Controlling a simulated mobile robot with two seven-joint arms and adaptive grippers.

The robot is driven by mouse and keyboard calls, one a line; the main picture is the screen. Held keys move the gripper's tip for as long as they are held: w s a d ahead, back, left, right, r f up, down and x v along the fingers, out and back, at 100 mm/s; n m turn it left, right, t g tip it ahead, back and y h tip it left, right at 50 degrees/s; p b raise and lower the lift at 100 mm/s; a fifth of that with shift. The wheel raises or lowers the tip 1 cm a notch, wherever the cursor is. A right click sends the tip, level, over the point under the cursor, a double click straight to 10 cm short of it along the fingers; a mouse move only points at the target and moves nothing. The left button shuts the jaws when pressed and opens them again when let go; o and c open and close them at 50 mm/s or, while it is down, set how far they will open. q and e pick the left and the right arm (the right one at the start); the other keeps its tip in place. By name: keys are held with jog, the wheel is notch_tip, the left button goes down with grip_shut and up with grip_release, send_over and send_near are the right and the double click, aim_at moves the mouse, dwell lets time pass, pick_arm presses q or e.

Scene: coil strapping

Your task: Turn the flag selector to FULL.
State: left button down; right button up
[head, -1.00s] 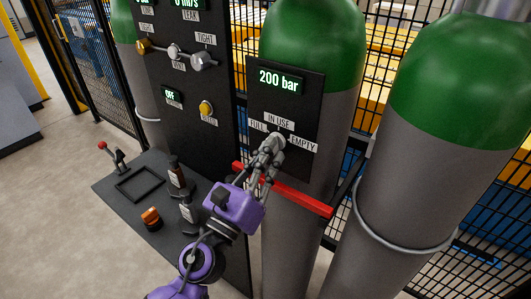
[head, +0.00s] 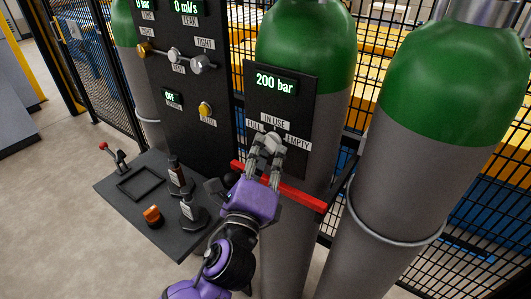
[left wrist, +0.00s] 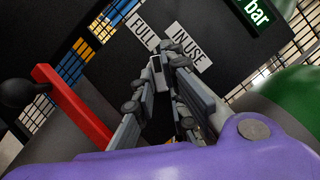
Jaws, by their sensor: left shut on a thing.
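The flag selector (head: 271,139) is a small grey knob on a dark panel (head: 305,97), amid the labels FULL (head: 254,124), IN USE (head: 273,119) and EMPTY (head: 298,142). My left gripper (head: 266,155) reaches up from below and is shut on the selector. In the left wrist view, its fingers (left wrist: 164,62) close around the knob (left wrist: 179,42) near the FULL (left wrist: 143,32) and IN USE (left wrist: 189,45) labels. The fingers hide part of the knob, so I cannot tell which label it points to. My right gripper is not in view.
A red bar (head: 295,190) runs just below the panel. Green-topped grey cylinders (head: 445,85) stand behind it and to the right. A dark shelf (head: 160,232) at lower left carries bottles, an orange-topped item (head: 152,214) and a red-knobbed lever (head: 115,155).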

pick_arm(q)
jog(key=shift+n, duration=0.6)
jog(key=c, duration=1.8)
grip_release()
jog(key=v, duration=1.2)
jog(key=shift+r, duration=0.3)
jog(key=shift+s+d, duration=0.1)
